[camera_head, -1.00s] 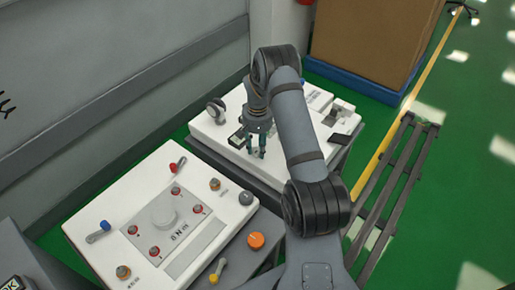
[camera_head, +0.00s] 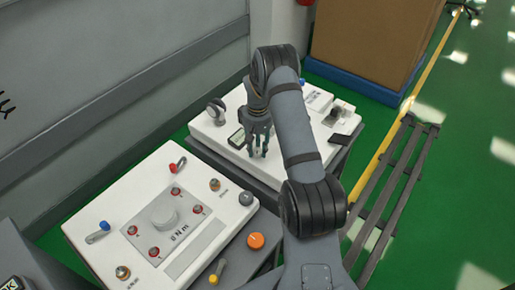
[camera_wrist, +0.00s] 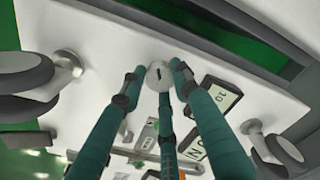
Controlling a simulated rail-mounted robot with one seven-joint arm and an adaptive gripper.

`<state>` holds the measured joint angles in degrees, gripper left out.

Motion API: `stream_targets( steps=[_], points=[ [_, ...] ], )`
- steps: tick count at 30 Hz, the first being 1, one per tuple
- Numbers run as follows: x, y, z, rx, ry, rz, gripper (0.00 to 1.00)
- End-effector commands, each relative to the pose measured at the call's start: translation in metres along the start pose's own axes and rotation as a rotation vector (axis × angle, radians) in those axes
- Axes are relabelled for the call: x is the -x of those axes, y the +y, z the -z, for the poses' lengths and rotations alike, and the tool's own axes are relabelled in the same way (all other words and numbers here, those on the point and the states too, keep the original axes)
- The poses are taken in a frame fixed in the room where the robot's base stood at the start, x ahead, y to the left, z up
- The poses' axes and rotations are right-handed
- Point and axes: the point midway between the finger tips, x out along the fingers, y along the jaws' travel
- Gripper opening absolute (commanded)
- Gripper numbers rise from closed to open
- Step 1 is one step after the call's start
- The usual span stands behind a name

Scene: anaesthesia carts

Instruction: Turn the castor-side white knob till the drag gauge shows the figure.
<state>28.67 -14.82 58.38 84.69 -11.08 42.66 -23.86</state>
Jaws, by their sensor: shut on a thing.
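In the wrist view a round white knob (camera_wrist: 157,77) with a short dark mark sits between the tips of my gripper (camera_wrist: 158,84). My teal fingers are closed around it. In the head view my gripper (camera_head: 257,153) reaches down onto the far white panel (camera_head: 208,131), and the knob is hidden there. A small framed gauge (camera_wrist: 220,97) lies right of the knob in the wrist view; it seems to show "10", seen rotated. It also shows left of my gripper in the head view (camera_head: 237,138). A castor (camera_wrist: 65,68) stands at the left in the wrist view.
A second castor-like part (camera_wrist: 272,148) is at the right in the wrist view. A grey wall (camera_head: 110,80) runs behind the panels.

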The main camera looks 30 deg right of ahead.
Motion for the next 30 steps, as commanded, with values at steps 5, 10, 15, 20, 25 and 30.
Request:
stream_targets(
  steps=[5,10,15,20,25,30],
  points=[
    [-0.003,-0.002,-0.006,-0.005,-0.016,0.005,0.04],
    [-0.003,-0.001,-0.005,-0.006,-0.015,0.004,0.4],
    [-0.002,-0.001,-0.004,-0.005,-0.01,0.003,0.49],
    [-0.001,0.0,-0.002,-0.004,-0.007,0.002,0.49],
    [0.004,0.0,-0.001,-0.004,-0.004,0.001,0.49],
    [0.029,0.0,0.0,-0.005,-0.001,0.001,0.49]
  ],
)
